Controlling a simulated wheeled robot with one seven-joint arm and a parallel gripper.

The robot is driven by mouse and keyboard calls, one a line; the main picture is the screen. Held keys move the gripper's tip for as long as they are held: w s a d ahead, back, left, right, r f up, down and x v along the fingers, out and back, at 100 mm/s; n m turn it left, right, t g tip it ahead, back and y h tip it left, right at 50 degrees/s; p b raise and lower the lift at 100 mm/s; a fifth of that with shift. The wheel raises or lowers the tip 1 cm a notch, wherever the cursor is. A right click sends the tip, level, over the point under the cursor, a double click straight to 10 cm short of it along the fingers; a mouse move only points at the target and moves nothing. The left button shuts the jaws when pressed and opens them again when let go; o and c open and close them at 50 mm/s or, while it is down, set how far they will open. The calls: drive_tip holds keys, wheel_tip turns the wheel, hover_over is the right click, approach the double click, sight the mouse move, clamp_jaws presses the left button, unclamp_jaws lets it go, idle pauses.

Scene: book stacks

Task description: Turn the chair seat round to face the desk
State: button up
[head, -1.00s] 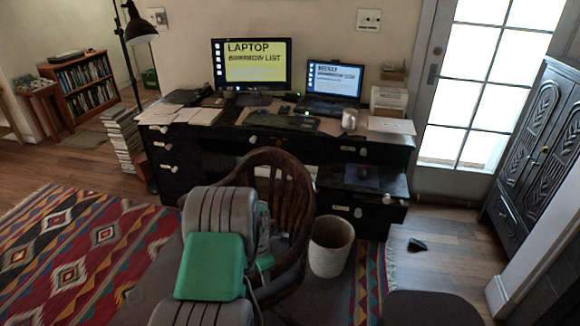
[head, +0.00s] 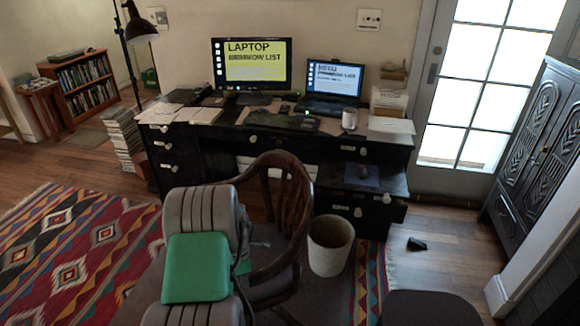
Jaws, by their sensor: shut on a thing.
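The wooden chair (head: 296,205) stands in front of the black desk (head: 225,155). Its spindled, curved back is at the right and far side, and the seat (head: 278,290), partly hidden by my arm, opens towards the lower left, not at the desk. My arm, grey with a green cover, reaches in from the bottom and hides the chair's left part. Only a small part of my gripper (head: 260,244) shows past the arm, at the chair's curved armrest (head: 272,271). It is shut on the chair; the fingertips are mostly hidden.
A cream waste bin (head: 330,246) stands close to the chair's right side. A dark rounded seat (head: 430,309) is at the bottom right. A patterned rug (head: 80,250) covers the left floor. A small black object (head: 416,244) lies on the bare floor at right.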

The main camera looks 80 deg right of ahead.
drive_tip(key=shift+w+a+m, duration=0.2)
drive_tip(key=shift+w+m, duration=0.3)
drive_tip(key=shift+w, duration=0.6)
drive_tip(key=shift+w+a+m, duration=0.15)
drive_tip(key=shift+w+m, duration=0.35)
drive_tip(key=shift+w, duration=0.55)
drive_tip(key=shift+w+m+b, duration=0.45)
drive_tip(key=shift+w+m, duration=0.2)
drive_tip(key=shift+w, duration=0.8)
drive_tip(key=shift+w+m+b, duration=0.4)
drive_tip(key=shift+w+m, duration=0.25)
drive_tip(key=shift+w, duration=0.75)
drive_tip(key=shift+w+d+m+b, duration=0.25)
drive_tip(key=shift+w+m+b, duration=0.35)
drive_tip(key=shift+w, duration=0.8)
drive_tip(key=shift+w+d+m+b, duration=0.2)
drive_tip(key=shift+w+m+b, duration=0.4)
drive_tip(key=shift+w, duration=0.8)
drive_tip(key=shift+w+d+m+b, duration=0.35)
drive_tip(key=shift+w+m+b, duration=0.1)
drive_tip(key=shift+w, duration=0.4)
drive_tip(key=shift+w+d+m+b, duration=0.4)
drive_tip(key=shift+w, duration=0.45)
drive_tip(key=shift+w+d+m+b, duration=0.35)
drive_tip(key=shift+w+m+b, duration=0.1)
drive_tip(key=shift+w, duration=0.4)
